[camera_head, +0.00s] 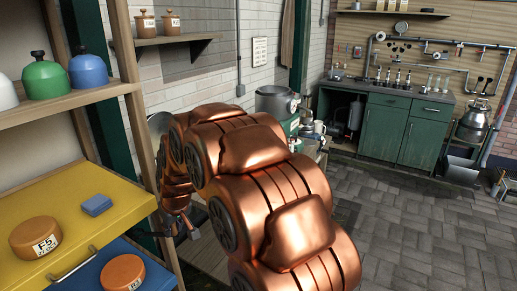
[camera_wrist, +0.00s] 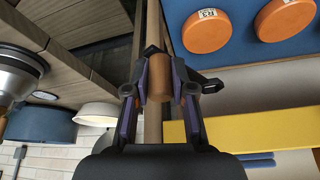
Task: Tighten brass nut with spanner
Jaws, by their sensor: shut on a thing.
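My gripper (camera_wrist: 160,84) is shut on a brown cylindrical piece (camera_wrist: 158,68) in the wrist view, with a dark finger on each side of it. I cannot tell whether this piece is a part of the spanner. In the head view my gripper (camera_head: 181,224) is small and dark beside the front post of the shelf, mostly hidden behind my copper arm. I cannot make out a spanner or a brass nut in either view.
A wooden shelf post (camera_head: 150,150) stands close to my gripper. A yellow board (camera_head: 62,222) and a blue board (camera_head: 90,282) carry round orange-brown pieces at the left. A green cabinet (camera_head: 395,128) stands at the back. Grey paved floor (camera_head: 440,225) lies clear at the right.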

